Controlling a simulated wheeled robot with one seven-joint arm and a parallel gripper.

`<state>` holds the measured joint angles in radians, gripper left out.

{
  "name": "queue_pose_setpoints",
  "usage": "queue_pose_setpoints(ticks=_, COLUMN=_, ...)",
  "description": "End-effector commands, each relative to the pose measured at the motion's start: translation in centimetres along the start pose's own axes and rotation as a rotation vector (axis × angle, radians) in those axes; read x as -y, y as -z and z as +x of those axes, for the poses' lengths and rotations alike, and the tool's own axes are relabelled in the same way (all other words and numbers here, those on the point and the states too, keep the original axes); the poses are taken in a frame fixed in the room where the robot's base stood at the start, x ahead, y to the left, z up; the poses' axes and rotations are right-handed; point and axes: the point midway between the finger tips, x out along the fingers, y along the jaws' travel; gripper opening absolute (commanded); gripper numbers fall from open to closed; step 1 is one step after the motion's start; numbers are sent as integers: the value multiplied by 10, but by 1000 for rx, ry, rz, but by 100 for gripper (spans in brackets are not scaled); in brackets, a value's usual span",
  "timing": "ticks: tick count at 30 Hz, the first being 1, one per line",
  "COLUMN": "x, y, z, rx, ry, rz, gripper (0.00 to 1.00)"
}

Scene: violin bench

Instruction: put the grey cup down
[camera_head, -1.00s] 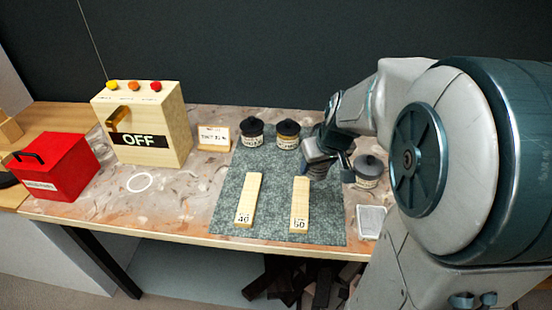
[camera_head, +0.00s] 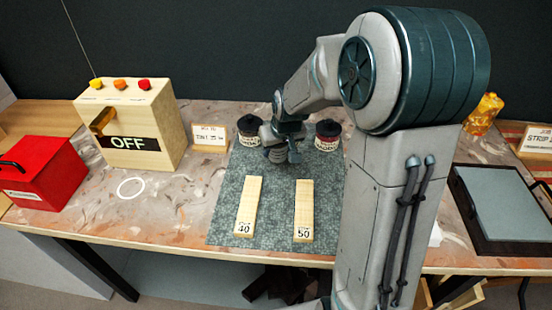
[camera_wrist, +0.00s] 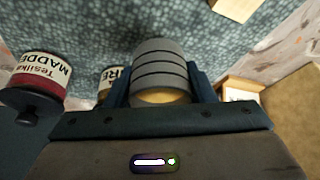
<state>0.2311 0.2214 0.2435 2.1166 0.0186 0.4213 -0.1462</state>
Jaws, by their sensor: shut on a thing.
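The grey cup (camera_wrist: 160,68), ribbed with dark bands and yellowish at its near end, is between my gripper's fingers (camera_wrist: 162,85) in the wrist view. My gripper (camera_head: 285,150) is shut on it. In the head view the cup (camera_head: 276,155) is small and partly hidden by my gripper, over the back of the grey-green mat (camera_head: 222,220), close to the jars. I cannot tell whether it touches the mat.
Dark-lidded jars (camera_head: 250,132) (camera_head: 328,137) stand either side of my gripper. Wooden strips marked 40 (camera_head: 249,205) and 50 (camera_head: 304,208) lie in front. A white ring (camera_head: 131,187), OFF box (camera_head: 135,125) and red box (camera_head: 45,180) are left.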

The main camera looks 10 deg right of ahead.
Motion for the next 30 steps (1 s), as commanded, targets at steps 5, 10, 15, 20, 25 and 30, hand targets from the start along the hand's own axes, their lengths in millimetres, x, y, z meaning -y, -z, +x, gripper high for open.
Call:
queue_pose_setpoints(ticks=5, x=4, y=4, z=9, rx=-1, ry=-1, rz=0, gripper=23)
queue_pose_setpoints(ticks=10, x=3, y=-5, z=29, rx=2, ry=0, rz=1, gripper=23)
queue_pose_setpoints(ticks=15, x=3, y=-11, z=45, rx=-1, ry=-1, rz=1, gripper=23)
queue_pose_setpoints(ticks=20, x=3, y=-10, z=44, rx=-2, ry=-1, rz=1, gripper=23)
queue_pose_setpoints(ticks=25, x=3, y=-12, z=48, rx=-2, ry=-1, rz=1, gripper=23)
queue_pose_setpoints(ticks=30, x=3, y=-12, z=47, rx=-1, ry=-1, rz=1, gripper=71)
